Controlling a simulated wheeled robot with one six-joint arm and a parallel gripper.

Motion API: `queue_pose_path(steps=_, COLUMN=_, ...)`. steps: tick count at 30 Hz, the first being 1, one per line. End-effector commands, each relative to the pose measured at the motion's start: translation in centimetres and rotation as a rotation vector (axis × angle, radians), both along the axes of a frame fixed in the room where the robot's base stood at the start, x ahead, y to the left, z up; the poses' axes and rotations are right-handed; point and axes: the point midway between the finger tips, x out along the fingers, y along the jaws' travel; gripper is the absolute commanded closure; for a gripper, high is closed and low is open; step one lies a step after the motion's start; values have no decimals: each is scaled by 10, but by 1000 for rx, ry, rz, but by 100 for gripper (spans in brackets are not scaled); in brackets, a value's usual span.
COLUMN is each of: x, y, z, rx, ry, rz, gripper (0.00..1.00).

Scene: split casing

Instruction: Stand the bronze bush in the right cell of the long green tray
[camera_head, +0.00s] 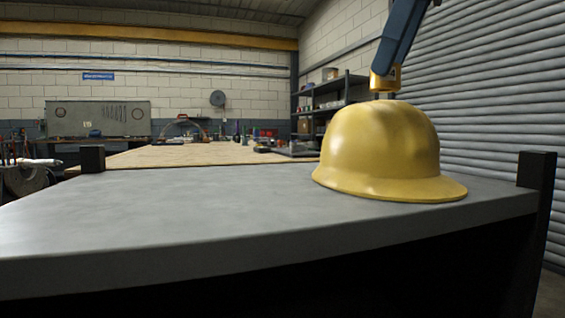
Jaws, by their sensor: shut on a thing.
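I see neither the bronze bush nor the long green tray in the head view.
The hard hat sits on the right of a grey bench top (180,215) and blocks the view behind it. Dark posts (536,172) stand at the bench's ends. A wooden table (200,154) with small items lies beyond. The bench's left and middle are clear.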

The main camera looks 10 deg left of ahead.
Motion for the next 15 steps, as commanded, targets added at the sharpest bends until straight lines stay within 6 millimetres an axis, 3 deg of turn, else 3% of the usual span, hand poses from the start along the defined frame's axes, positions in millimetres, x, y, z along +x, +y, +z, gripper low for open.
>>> queue_pose_path(steps=1, x=4, y=6, z=10, rx=0, ry=5, rz=0, gripper=100)
queue_pose_path(steps=3, x=14, y=13, z=12, rx=0, ry=4, rz=-7, gripper=100)
queue_pose_path(steps=15, x=58, y=52, z=15, rx=-1, ry=4, rz=-51, gripper=100)
